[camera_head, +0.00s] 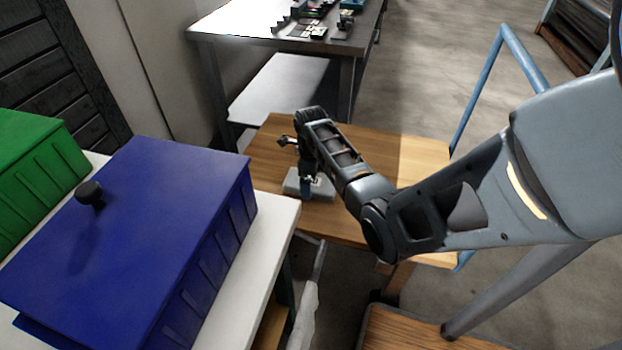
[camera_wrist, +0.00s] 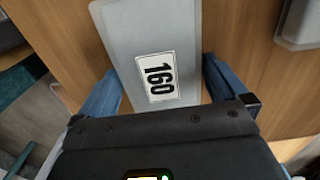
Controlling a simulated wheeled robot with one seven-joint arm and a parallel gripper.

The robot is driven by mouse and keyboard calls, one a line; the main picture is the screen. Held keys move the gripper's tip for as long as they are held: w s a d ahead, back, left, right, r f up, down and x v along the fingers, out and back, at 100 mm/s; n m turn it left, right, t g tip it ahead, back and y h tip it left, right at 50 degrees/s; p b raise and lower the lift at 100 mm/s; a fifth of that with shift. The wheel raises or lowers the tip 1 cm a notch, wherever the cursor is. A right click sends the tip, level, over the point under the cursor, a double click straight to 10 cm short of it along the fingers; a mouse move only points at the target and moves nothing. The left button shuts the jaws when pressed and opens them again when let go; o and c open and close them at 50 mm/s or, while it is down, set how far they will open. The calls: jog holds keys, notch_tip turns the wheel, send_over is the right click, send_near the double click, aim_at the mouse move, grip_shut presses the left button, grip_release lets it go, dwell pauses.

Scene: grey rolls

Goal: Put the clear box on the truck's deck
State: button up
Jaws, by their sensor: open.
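The clear box (camera_head: 293,183) looks pale grey and lies flat on the wooden deck of the truck (camera_head: 420,165), which has a blue tube handle (camera_head: 485,80). My gripper (camera_head: 306,186) is low over the box and open. In the wrist view its two blue fingers (camera_wrist: 160,82) stand on either side of the box, with small gaps visible. The near end of the box is hidden under my gripper body.
A blue lidded crate (camera_head: 150,220) and a green crate (camera_head: 35,170) stand on a white table at left. A grey table (camera_head: 290,45) with small items is behind the deck. A second grey object (camera_wrist: 302,22) lies at the wrist view's upper right.

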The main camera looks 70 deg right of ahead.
notch_tip(320, 180, up, 12)
jog(key=p, duration=0.2)
jog(key=shift+r, duration=0.15)
